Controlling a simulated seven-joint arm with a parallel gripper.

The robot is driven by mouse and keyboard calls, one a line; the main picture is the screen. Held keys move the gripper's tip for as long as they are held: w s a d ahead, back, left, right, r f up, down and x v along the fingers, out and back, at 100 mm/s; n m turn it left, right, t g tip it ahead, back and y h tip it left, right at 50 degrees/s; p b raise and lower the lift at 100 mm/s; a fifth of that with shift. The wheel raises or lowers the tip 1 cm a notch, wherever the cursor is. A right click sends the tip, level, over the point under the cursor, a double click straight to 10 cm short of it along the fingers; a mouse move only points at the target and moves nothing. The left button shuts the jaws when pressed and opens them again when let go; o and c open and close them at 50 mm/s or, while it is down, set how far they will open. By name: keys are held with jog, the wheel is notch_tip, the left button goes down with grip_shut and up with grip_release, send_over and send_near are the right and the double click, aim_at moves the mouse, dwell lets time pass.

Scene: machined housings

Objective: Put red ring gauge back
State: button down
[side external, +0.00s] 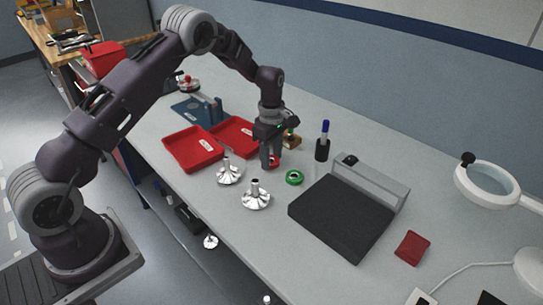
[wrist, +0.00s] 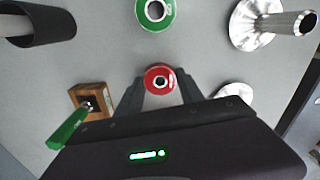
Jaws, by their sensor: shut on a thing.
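The red ring gauge (wrist: 158,80) is between the fingertips of my gripper (wrist: 160,88) in the wrist view. My gripper is shut on it. In the side external view a bit of the red ring gauge (side external: 274,162) shows at the tips of my gripper (side external: 270,160), low over the bench; I cannot tell whether it touches the bench. A green ring gauge (side external: 294,177) lies flat on the bench to the right of my gripper. It also shows at the top of the wrist view (wrist: 156,12).
Two red trays (side external: 194,150) lie left of my gripper. Silver flanged housings (side external: 256,196) stand in front. A wooden block (wrist: 92,100) with a green-handled tool is beside the gripper. A black cup (side external: 322,150) and a dark plate (side external: 340,218) are to the right.

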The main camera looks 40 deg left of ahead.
jog(key=c, duration=0.7)
grip_release()
jog(key=shift+f, duration=0.1)
jog(key=shift+c, duration=0.2)
notch_tip(320, 180, up, 12)
jog(key=shift+r, duration=0.25)
jog(key=s+d+r+m+t, duration=0.25)
jog(key=s+r+m, duration=0.25)
jog(key=s+r, duration=0.4)
jog(key=s+d+r+m+t, duration=0.1)
jog(key=s+d+r+m, duration=0.35)
jog(key=s+r, duration=0.45)
jog(key=s+f+m+t, duration=0.1)
jog(key=s+m, duration=0.4)
jog(key=s, duration=0.3)
jog(key=s+d+f+m+t, duration=0.1)
jog(key=s+f+m, duration=0.1)
jog(key=s+m, duration=0.3)
jog(key=s, duration=0.4)
jog(key=shift+d, duration=0.3)
